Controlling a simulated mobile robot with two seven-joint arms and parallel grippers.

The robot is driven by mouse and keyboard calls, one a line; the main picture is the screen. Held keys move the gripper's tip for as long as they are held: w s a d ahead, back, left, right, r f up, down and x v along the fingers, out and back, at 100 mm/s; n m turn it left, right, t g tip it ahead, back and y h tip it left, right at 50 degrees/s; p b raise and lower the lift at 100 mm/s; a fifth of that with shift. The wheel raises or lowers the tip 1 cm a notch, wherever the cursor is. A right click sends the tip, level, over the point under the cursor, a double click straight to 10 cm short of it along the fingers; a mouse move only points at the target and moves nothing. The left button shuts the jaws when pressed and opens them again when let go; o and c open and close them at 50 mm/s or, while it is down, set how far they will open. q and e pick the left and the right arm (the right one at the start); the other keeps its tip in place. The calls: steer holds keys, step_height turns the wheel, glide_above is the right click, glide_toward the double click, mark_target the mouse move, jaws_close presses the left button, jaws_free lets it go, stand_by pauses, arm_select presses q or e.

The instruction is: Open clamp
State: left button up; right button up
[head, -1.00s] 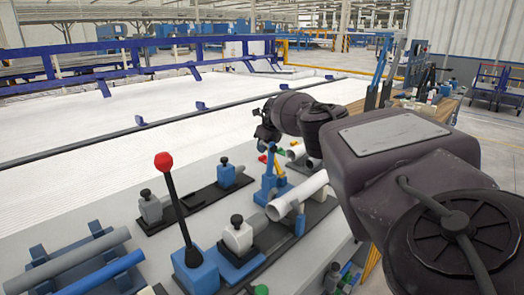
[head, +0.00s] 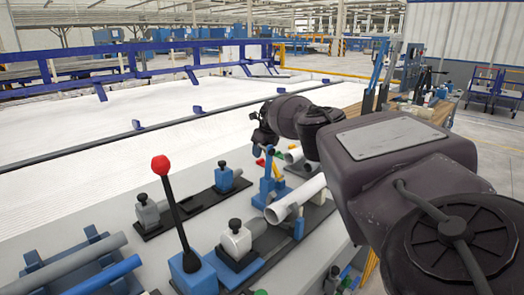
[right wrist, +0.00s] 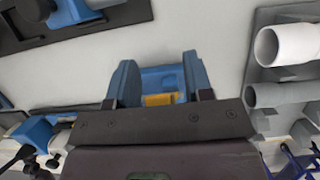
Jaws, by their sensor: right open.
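A blue clamp-like fixture (head: 268,186) with an upright blue arm stands on the grey table, beside a white pipe (head: 295,199). My right gripper (head: 262,136) is above and behind it in the head view, pointing down. In the right wrist view, my right gripper (right wrist: 160,82) is open, its two blue fingers apart. A blue part with a yellow piece (right wrist: 159,99) shows between the fingers; I cannot tell whether they touch it. The lower part of this view is covered by the gripper body. My left gripper is not in view.
A lever with a red knob (head: 160,165) stands upright at the front. Blocks with black knobs (head: 236,239) and grey and blue pipes (head: 105,276) lie nearby. A white pipe (right wrist: 287,45) is right of the gripper in the wrist view.

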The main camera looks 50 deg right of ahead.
steer(key=shift+s+r, duration=0.1)
steer(key=shift+r, duration=0.45)
steer(key=p+v, duration=0.2)
steer(key=v, duration=0.2)
steer(key=shift+s+r+p, duration=0.1)
steer(key=shift+r+p, duration=0.2)
steer(key=shift+r, duration=0.05)
steer(key=p+v, duration=0.1)
steer(key=v, duration=0.2)
steer(key=shift+s+r, duration=0.15)
steer(key=shift+r, duration=0.15)
steer(key=shift+s+a+r+p, duration=0.1)
steer(key=shift+s+r+p, duration=0.25)
steer(key=shift+r, duration=0.25)
steer(key=shift+w, duration=0.1)
